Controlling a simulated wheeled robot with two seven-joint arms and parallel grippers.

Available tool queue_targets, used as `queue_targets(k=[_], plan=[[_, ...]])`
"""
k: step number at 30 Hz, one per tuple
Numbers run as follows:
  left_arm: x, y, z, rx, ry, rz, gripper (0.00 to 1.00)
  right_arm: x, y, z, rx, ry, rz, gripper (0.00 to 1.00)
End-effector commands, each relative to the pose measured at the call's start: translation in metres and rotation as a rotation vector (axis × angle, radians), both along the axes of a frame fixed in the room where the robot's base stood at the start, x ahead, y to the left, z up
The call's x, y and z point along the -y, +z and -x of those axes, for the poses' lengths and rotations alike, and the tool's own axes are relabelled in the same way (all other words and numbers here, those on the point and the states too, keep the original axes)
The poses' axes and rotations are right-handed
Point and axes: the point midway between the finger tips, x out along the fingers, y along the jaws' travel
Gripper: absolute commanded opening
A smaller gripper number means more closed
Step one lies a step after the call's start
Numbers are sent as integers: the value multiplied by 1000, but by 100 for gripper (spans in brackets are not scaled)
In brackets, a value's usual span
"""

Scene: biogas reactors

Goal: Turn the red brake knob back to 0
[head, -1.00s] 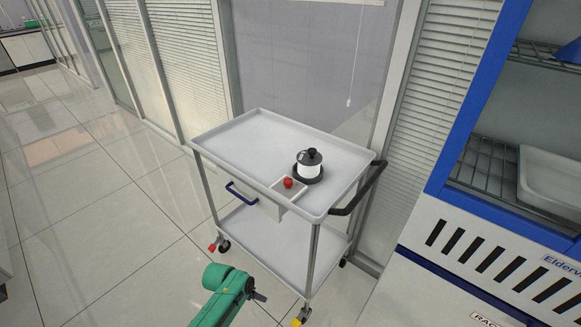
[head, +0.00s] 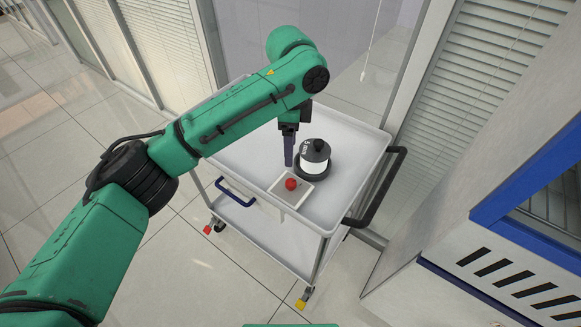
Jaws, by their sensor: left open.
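The red brake knob (head: 291,184) sits on a small pale square panel (head: 305,189) at the near side of the cart's top tray. Its pointer and any scale marks are too small to read. My left gripper (head: 288,163) points down just behind the knob, above the tray and apart from the knob. It is open and empty, though it shows nearly edge-on. My right gripper is not in view.
A black and white round device (head: 314,158) stands on the cart (head: 350,145), close to the right of my left gripper. The cart has a black handle (head: 380,195) at right and a blue handle (head: 236,192) in front. A blue-framed cabinet (head: 500,225) stands at right.

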Motion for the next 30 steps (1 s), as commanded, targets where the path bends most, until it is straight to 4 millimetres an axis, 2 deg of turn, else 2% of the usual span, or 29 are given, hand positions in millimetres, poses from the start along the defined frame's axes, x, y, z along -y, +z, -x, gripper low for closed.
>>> queue_targets(k=[1,3,6,8,12,16,23,24,29,30], plan=[[-1,-11,1,-4,0,-1,69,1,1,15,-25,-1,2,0],[-1,-31,1,-5,1,-1,69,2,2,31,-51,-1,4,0],[-1,-58,1,-4,2,-1,69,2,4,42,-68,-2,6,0],[-1,-74,1,-4,3,-1,69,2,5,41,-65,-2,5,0],[0,-104,1,-1,3,1,69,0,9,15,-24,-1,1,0],[0,-118,0,0,2,2,69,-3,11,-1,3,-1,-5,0],[0,-121,0,2,2,2,69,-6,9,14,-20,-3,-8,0],[0,-121,0,2,2,2,65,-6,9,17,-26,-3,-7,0],[0,-120,0,2,2,2,4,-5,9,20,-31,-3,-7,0],[0,-120,0,2,2,2,0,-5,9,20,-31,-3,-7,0]])
